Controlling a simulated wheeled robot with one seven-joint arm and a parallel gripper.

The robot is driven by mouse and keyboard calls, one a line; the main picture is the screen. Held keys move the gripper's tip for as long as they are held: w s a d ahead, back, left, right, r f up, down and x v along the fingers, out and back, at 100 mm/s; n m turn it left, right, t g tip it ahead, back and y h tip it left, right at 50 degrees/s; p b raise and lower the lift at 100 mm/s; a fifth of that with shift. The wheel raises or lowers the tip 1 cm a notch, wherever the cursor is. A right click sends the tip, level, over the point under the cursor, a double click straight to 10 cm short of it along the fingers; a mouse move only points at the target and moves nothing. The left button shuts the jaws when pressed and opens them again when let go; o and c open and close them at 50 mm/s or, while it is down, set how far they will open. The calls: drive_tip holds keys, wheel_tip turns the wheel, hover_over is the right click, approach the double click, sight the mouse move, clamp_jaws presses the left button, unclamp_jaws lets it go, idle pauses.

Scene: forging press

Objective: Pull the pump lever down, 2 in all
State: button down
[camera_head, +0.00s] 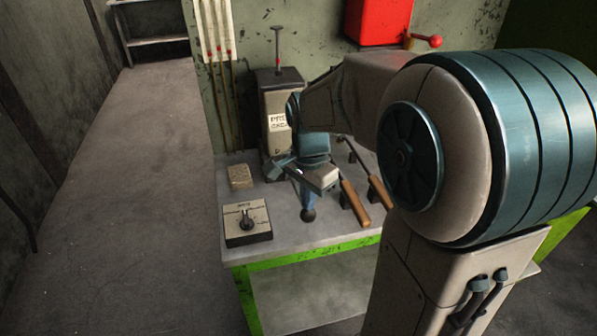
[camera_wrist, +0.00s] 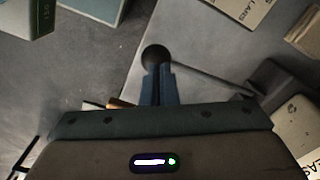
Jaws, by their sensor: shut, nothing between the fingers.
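The pump lever is a thin dark rod with a dark ball knob (camera_head: 308,214). In the wrist view the ball knob (camera_wrist: 155,55) lies just beyond my fingertips, and the rod (camera_wrist: 205,80) runs right to a dark block (camera_wrist: 272,82). My gripper (camera_head: 306,197) points down at the knob and is shut with nothing held; it also shows in the wrist view (camera_wrist: 157,84). I cannot tell whether the fingertips touch the knob. A grey labelled machine (camera_head: 272,101) stands behind, partly hidden by my arm. Most of the rod is hidden in the head view.
On the green-edged bench (camera_head: 290,238) are a dial box (camera_head: 248,222), a speckled block (camera_head: 241,176) and wooden-handled tools (camera_head: 355,202) right of the gripper. A red box (camera_head: 378,20) with a red-knobbed handle (camera_head: 428,41) hangs on the wall. Floor at left is clear.

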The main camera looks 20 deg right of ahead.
wheel_tip(320, 180, up, 7)
drive_tip(key=w+p, duration=0.1)
drive_tip(key=p, duration=0.4)
drive_tip(key=shift+w+r, duration=0.15)
drive_tip(key=shift+w, duration=0.05)
idle(0.3)
drive_tip(key=f+b, duration=0.2)
drive_tip(key=s+f+b, duration=0.1)
drive_tip(key=f+b, duration=0.1)
drive_tip(key=f, duration=0.1)
drive_tip(key=f+b, duration=0.2)
drive_tip(key=f, duration=0.1)
drive_tip(key=shift+s, duration=0.35)
wheel_tip(320, 180, down, 3)
drive_tip(key=shift+s+r+b, duration=0.1)
drive_tip(key=shift+s+b, duration=0.05)
drive_tip(key=shift+b, duration=0.9)
wheel_tip(320, 180, up, 11)
drive_tip(key=w+p, duration=0.2)
drive_tip(key=p, duration=0.7)
